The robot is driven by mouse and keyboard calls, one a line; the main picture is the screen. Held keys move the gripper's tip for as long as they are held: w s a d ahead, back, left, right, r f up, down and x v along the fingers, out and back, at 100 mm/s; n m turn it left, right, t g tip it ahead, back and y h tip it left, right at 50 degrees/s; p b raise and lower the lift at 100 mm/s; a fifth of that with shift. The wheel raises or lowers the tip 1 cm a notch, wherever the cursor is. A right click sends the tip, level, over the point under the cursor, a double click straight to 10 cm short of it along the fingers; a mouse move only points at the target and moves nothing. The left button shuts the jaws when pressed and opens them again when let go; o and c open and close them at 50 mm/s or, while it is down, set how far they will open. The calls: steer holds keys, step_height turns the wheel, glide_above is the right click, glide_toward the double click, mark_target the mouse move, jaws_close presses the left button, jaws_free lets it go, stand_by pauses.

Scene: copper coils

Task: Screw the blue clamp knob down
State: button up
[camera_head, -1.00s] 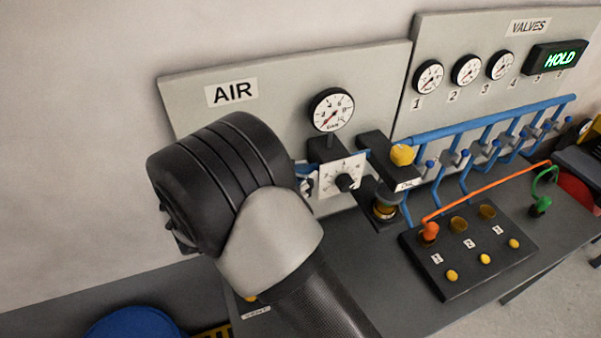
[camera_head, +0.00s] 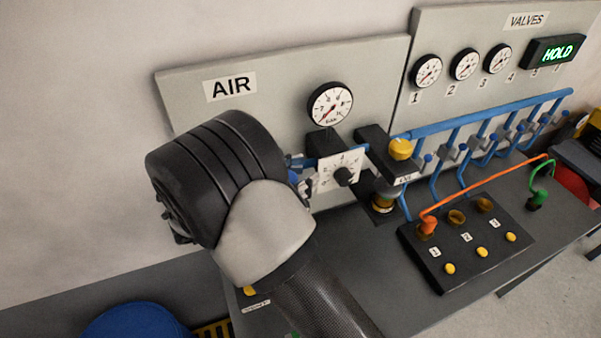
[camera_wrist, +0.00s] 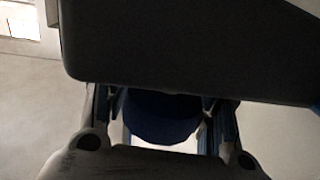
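A dark blue rounded part (camera_wrist: 160,115), which looks like the clamp knob, lies between the two fingers of my gripper (camera_wrist: 162,118) in the wrist view. The fingers stand apart, one on each side of it. The view is dark, and I cannot tell whether they press on it. A large dark body fills the top of that view and hides the part's upper side. In the head view my own arm covers the gripper. Only small blue bits (camera_head: 296,163) show beside my wrist, left of the white dial plate (camera_head: 326,180).
The AIR panel (camera_head: 185,135) stands behind my arm with a round gauge (camera_head: 330,105). To the right are a yellow knob (camera_head: 400,149), blue valve pipes (camera_head: 480,118), and a black box (camera_head: 470,262) with an orange cable (camera_head: 480,184). A blue round object (camera_head: 135,322) is at lower left.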

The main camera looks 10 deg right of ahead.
steer(key=shift+o, duration=0.6)
steer(key=shift+d+r, duration=0.1)
step_height(320, 180, up, 10)
steer(key=shift+c, duration=0.4)
